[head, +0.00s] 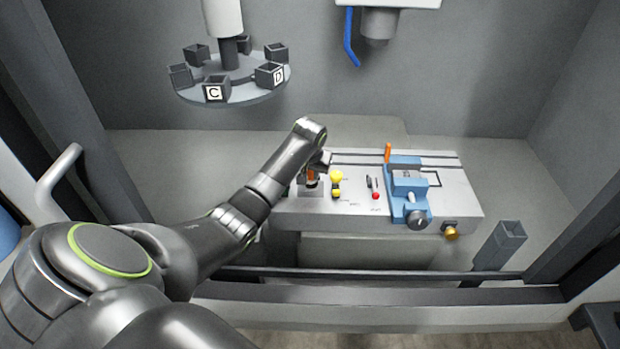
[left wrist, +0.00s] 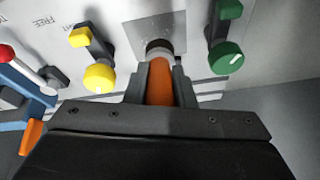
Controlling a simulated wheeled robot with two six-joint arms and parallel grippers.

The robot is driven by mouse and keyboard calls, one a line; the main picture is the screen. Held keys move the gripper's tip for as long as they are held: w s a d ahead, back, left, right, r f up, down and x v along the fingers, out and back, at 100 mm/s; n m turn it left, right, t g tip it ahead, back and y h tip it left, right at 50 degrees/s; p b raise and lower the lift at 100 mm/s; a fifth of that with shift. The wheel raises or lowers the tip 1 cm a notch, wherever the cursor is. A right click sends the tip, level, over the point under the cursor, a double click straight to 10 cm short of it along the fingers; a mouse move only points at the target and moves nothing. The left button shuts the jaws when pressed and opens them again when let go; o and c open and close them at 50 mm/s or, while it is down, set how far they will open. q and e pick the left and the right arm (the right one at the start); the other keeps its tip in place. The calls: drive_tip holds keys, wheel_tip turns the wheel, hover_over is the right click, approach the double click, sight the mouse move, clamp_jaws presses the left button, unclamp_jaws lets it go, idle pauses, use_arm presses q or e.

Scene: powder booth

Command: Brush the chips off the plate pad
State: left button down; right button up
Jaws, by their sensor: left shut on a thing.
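My left gripper (head: 315,172) is at the left end of the grey machine table, with its fingers pointing down. In the left wrist view the left gripper (left wrist: 160,88) is shut on an orange handle (left wrist: 160,82). The handle has a grey collar and a dark round end, which lies over a pale square plate (left wrist: 190,28); I cannot tell whether it touches. The plate also shows in the head view (head: 310,192), partly covered by the gripper. My right gripper is not in view.
A yellow knob (head: 336,177) and a red-tipped lever (head: 375,195) stand right of the gripper. A green knob (left wrist: 226,58) is on its other side. A blue vise (head: 405,188) sits on the table (head: 460,200). A carousel (head: 240,92) hangs at the upper left.

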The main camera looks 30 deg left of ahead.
use_arm(q)
drive_tip(key=shift+w+a, duration=0.2)
drive_tip(key=shift+w, duration=0.1)
drive_tip(key=shift+r+p, duration=0.15)
drive_tip(key=shift+p, duration=0.45)
drive_tip(key=shift+s+d+p, duration=0.3)
drive_tip(key=shift+s+p, duration=0.2)
drive_tip(key=shift+s, duration=0.05)
drive_tip(key=shift+s+d+f, duration=0.2)
drive_tip(key=shift+s, duration=0.1)
drive_tip(key=shift+s+d+f, duration=0.1)
drive_tip(key=shift+s+d, duration=0.3)
drive_tip(key=shift+s, duration=0.25)
drive_tip(key=shift+s+d, duration=0.4)
drive_tip(key=shift+s, duration=0.2)
drive_tip(key=shift+s+d, duration=0.45)
drive_tip(key=shift+s, duration=0.35)
drive_tip(key=shift+r, duration=0.2)
